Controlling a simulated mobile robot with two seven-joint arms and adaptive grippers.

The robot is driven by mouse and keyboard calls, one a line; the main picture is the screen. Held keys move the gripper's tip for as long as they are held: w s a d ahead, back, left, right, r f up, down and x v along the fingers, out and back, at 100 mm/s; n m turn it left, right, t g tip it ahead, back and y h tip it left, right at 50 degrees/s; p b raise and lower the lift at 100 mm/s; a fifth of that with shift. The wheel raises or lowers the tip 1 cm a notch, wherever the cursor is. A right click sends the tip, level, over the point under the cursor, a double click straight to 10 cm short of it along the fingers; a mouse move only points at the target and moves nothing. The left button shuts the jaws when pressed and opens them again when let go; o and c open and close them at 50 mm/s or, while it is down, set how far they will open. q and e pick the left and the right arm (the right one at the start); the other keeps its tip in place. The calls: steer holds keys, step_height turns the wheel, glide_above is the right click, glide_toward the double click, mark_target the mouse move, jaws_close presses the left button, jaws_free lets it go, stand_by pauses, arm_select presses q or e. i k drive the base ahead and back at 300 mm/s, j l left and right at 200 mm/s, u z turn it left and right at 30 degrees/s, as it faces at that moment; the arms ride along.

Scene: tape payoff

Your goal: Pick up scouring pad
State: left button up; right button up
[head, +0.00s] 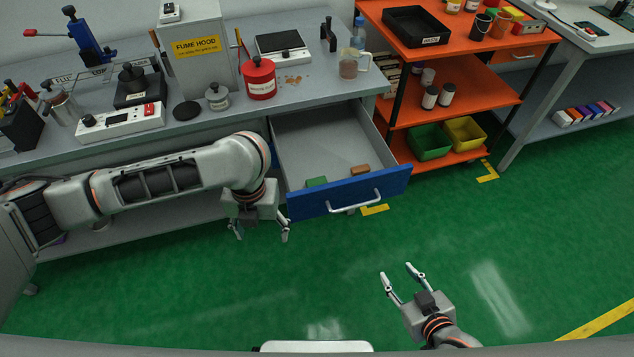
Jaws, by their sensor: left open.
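A small green block (316,182), which looks like the scouring pad, lies in the open drawer (320,142), near the inside of its blue front. Its lower part is hidden by the drawer front. My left gripper (262,236) is open and empty, pointing down outside the drawer, to the left of and below the green block in the picture. My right gripper (395,270) is open and empty over the green floor, in front of the drawer and to its right.
A brown block (360,170) lies in the drawer to the right of the green one. The blue drawer front (385,188) with its handle (354,203) stands out from the grey bench (220,118). An orange shelf cart (455,82) stands right of it. The floor in front is clear.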

mark_target(314, 181)
steer(key=i, duration=0.55)
steer(key=i+l+u, duration=0.1)
steer(key=l, duration=0.3)
steer(key=i+l, duration=0.15)
steer(key=l, duration=0.25)
steer(key=l+u, duration=0.55)
